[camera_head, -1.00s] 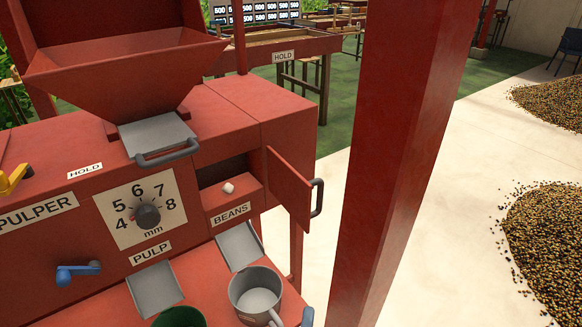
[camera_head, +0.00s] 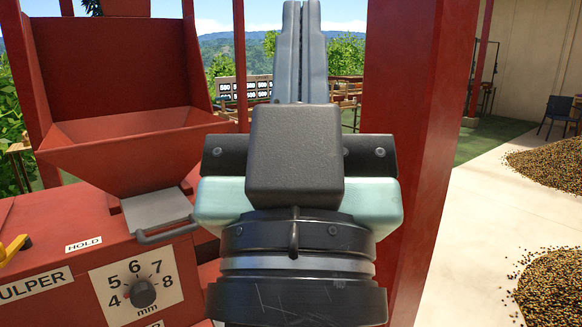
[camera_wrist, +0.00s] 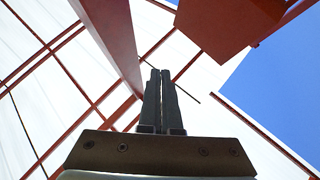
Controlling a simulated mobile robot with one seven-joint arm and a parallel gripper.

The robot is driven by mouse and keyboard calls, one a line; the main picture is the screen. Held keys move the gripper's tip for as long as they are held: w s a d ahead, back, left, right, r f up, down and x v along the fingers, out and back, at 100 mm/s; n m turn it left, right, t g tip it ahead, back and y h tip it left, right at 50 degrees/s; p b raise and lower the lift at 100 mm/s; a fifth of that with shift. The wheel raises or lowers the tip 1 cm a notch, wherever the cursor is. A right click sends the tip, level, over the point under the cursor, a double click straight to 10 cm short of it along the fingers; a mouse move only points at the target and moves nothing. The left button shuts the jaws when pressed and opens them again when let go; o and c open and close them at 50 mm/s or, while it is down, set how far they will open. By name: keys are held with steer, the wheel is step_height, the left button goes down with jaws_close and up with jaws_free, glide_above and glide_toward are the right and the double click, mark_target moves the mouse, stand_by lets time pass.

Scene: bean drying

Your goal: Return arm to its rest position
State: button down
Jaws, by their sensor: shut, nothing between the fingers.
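My gripper (camera_head: 301,50) stands raised in the middle of the head view, its fingers pointing up and pressed together with nothing between them. The wrist view also shows the shut fingers (camera_wrist: 160,85), pointing up toward the roof (camera_wrist: 60,100) and blue sky. In the head view my gripper and wrist hide the right part of the red pulper (camera_head: 60,240), including where its side compartment and chutes stand. The gripper is apart from the pulper's hopper (camera_head: 130,150), which is to its left in the picture.
A thick red post (camera_head: 412,150) rises just right of my wrist. The pulper's grey slide (camera_head: 155,208) and dial (camera_head: 142,292) show at left. Bean heaps (camera_head: 555,285) lie on the pale floor at right, with a blue chair (camera_head: 557,115) behind. Pale floor beside the heaps is clear.

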step_height(320, 180, up, 23)
steer(key=s+y+p, duration=0.1)
steer(key=p, duration=2)
steer(key=shift+a+f+t, duration=0.15)
steer(key=shift+a+t, duration=0.15)
steer(key=shift+a, duration=0.05)
steer(key=shift+s+d, duration=0.1)
